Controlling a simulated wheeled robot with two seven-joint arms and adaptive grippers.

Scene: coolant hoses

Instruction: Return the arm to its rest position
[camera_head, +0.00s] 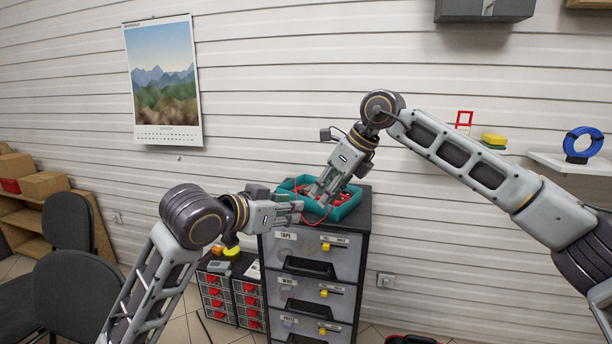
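A teal tray (352,205) sits on top of the drawer cabinet, with small red items in it. A thin red cable or hose (318,221) curves over the tray's front edge near both grippers. My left gripper (294,212) points right, level with the tray's front left corner. My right gripper (318,195) reaches down from the upper right over the tray, its fingertips low over or inside it. The fingers are small and overlap the tray, so I cannot tell whether either gripper is open or holds anything.
The drawer cabinet (312,257) has labelled drawers with yellow latches. A small-drawer unit (216,294) with red bins stands left of it. Black chairs (78,290) are at the left. A wall shelf (570,163) holds a blue hose coil (583,145) at the right, beyond my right arm.

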